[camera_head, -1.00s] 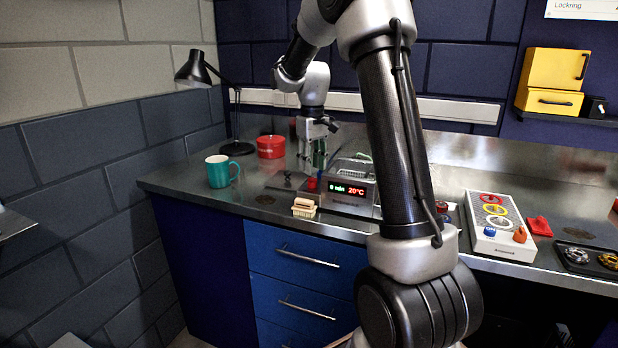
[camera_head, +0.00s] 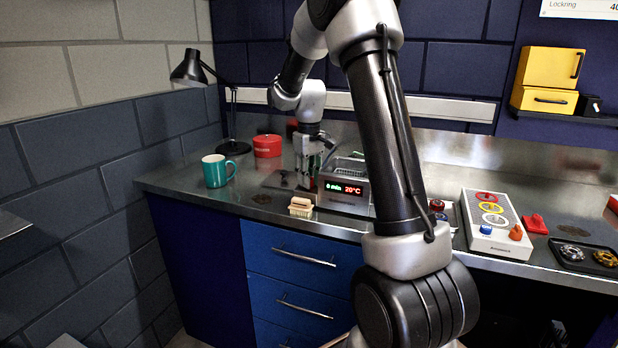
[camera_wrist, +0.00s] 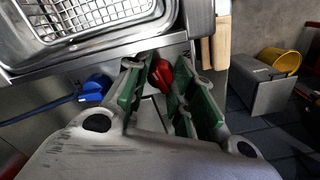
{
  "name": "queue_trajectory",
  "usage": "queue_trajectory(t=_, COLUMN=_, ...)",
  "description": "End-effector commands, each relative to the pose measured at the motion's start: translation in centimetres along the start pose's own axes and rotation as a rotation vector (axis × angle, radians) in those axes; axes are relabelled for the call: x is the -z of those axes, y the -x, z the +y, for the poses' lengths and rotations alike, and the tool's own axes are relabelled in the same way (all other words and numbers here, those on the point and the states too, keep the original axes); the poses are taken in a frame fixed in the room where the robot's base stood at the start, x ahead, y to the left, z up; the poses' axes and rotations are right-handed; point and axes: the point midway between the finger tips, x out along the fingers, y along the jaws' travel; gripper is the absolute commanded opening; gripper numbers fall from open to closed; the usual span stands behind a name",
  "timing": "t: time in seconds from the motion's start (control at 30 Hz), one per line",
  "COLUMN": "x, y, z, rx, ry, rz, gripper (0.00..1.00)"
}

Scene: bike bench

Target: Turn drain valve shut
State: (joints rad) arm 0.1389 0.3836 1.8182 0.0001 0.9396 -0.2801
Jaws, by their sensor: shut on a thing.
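The drain valve's red handle (camera_wrist: 162,74) shows between the green-padded fingers of my gripper (camera_wrist: 160,92) in the wrist view, beside the steel wall of the cleaning tank. My gripper is shut on the handle. In the head view my gripper (camera_head: 307,180) points down at the left end of the tank (camera_head: 345,196), whose display reads 0 min and 20°C. There the gripper hides the red handle. The valve's exact angle cannot be told. A blue valve or fitting (camera_wrist: 97,87) with a blue hose sits left of the fingers in the wrist view.
A wooden brush (camera_head: 301,207) lies in front of my gripper. A teal mug (camera_head: 217,171), a red tin (camera_head: 267,146) and a black lamp (camera_head: 190,70) stand to the left. A wire basket (camera_wrist: 85,15) sits in the tank. A white board with rings (camera_head: 490,222) lies right.

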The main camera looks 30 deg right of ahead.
Motion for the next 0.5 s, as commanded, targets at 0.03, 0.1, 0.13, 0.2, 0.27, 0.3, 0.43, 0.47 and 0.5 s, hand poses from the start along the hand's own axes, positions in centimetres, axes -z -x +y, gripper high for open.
queue_trajectory(t=0.03, x=0.0, y=0.02, z=0.01, rx=0.0, ry=0.005, rz=0.0, gripper=0.0)
queue_trajectory(t=0.1, x=-0.01, y=0.03, z=0.01, rx=0.0, ry=0.017, rz=0.0, gripper=0.0)
queue_trajectory(t=0.13, x=-0.01, y=0.03, z=0.01, rx=0.0, ry=0.024, rz=0.0, gripper=0.0)
queue_trajectory(t=0.2, x=-0.01, y=0.03, z=0.01, rx=0.0, ry=0.047, rz=0.0, gripper=0.0)
queue_trajectory(t=0.27, x=-0.01, y=0.03, z=0.01, rx=0.0, ry=0.074, rz=0.0, gripper=0.0)
queue_trajectory(t=0.3, x=-0.01, y=0.03, z=0.01, rx=0.0, ry=0.096, rz=0.0, gripper=0.0)
queue_trajectory(t=0.43, x=-0.01, y=0.04, z=0.02, rx=0.0, ry=0.189, rz=0.0, gripper=0.0)
queue_trajectory(t=0.47, x=-0.01, y=0.04, z=0.02, rx=0.0, ry=0.214, rz=0.0, gripper=0.0)
queue_trajectory(t=0.5, x=-0.01, y=0.04, z=0.02, rx=0.0, ry=0.249, rz=0.0, gripper=0.0)
